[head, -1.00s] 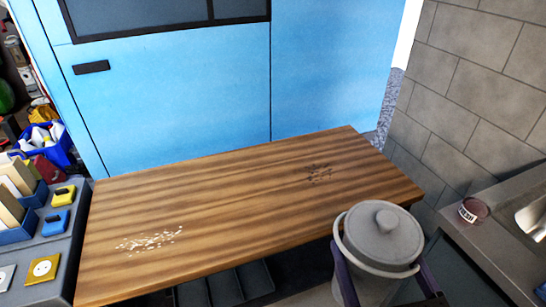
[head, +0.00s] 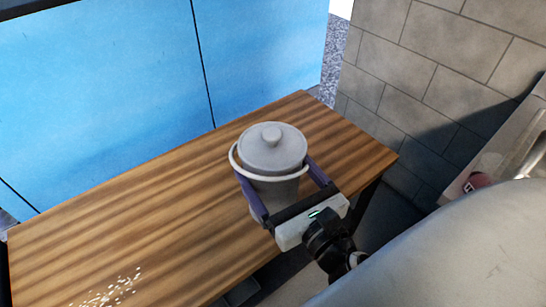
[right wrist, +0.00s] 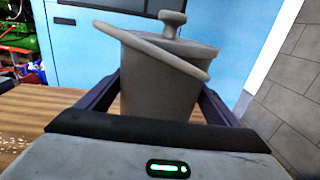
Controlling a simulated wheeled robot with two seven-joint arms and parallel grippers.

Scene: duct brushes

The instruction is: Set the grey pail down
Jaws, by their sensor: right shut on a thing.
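The grey pail (head: 272,150) has a knobbed lid and a pale ring-shaped handle lying tilted around its upper part. My right gripper (head: 275,172) is shut on the pail, with one purple finger on each side of it. The pail is upright over the right part of the wooden table (head: 150,225). Its base is partly hidden by the gripper, so I cannot tell whether it touches the tabletop. In the right wrist view the pail (right wrist: 165,75) stands between the fingers. My left gripper is not in view.
White crumbs (head: 112,290) lie on the table at the lower left. The tabletop between them and the pail is clear. A blue panel (head: 110,100) stands behind the table and a grey block wall (head: 420,80) to the right. A small reddish jar (head: 478,181) sits on a counter at right.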

